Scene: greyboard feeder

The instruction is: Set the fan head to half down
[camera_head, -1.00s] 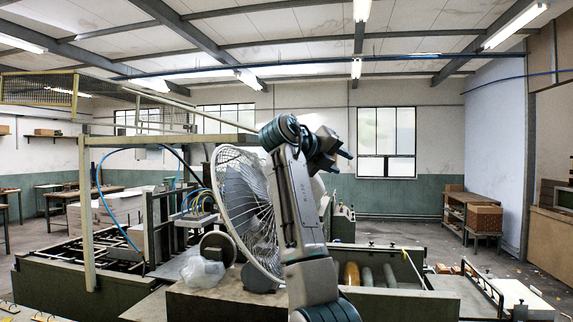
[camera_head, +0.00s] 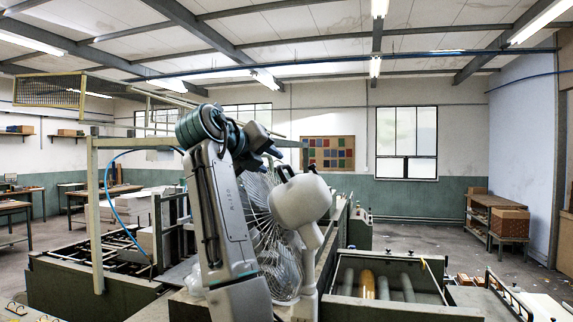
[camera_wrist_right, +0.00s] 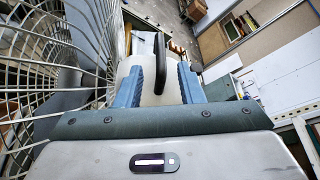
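The fan has a round wire cage (camera_head: 283,255), partly hidden behind my right arm, and a white rear housing (camera_head: 300,201) on a white stalk. The housing sits to the right of the cage; I cannot tell the head's exact tilt. A black handle (camera_head: 284,173) stands on top of the housing. My right gripper (camera_head: 277,153) is just above and left of the handle. In the right wrist view my right gripper (camera_wrist_right: 160,82) is open, with the black handle (camera_wrist_right: 160,62) between its blue fingers, apparently touching neither. The wire cage (camera_wrist_right: 45,70) fills the left there. My left gripper is not in view.
A metal frame (camera_head: 95,215) with a mesh guard stands at the left. A machine bed with rollers (camera_head: 390,285) lies right of the fan. A cardboard box (camera_head: 509,222) sits on a bench at the back right. Floor is free before the back wall.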

